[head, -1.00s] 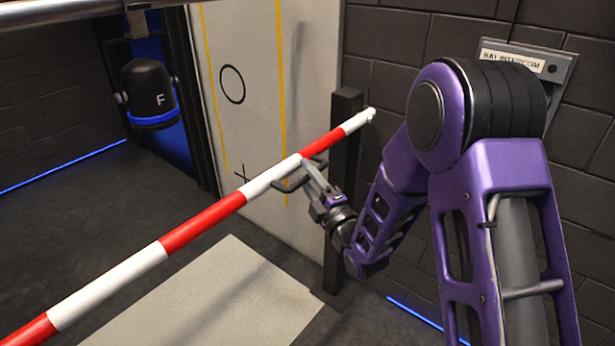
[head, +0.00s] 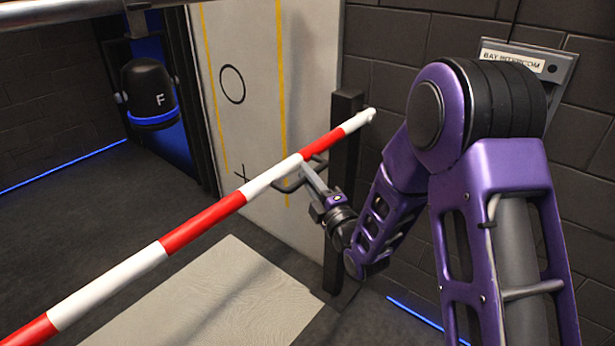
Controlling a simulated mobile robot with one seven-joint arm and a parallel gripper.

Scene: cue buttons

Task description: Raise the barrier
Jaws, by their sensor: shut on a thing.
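The barrier (head: 203,220) is a red and white striped pole. It slants across the head view from the lower left up to its rounded tip by a dark post (head: 344,170). My gripper (head: 308,172) is at the pole's right part, near a red and white joint. A dark handle (head: 287,186) sticks out from the pole there, and my gripper is shut on it. The fingers partly hide the handle, so the exact grip is hard to see.
A pale panel (head: 262,100) with yellow lines, a circle and a cross stands behind the pole. A black hanging unit marked F (head: 149,88) is at the left. A pale mat (head: 215,290) lies on the floor. A bay intercom sign (head: 513,58) is on the brick wall.

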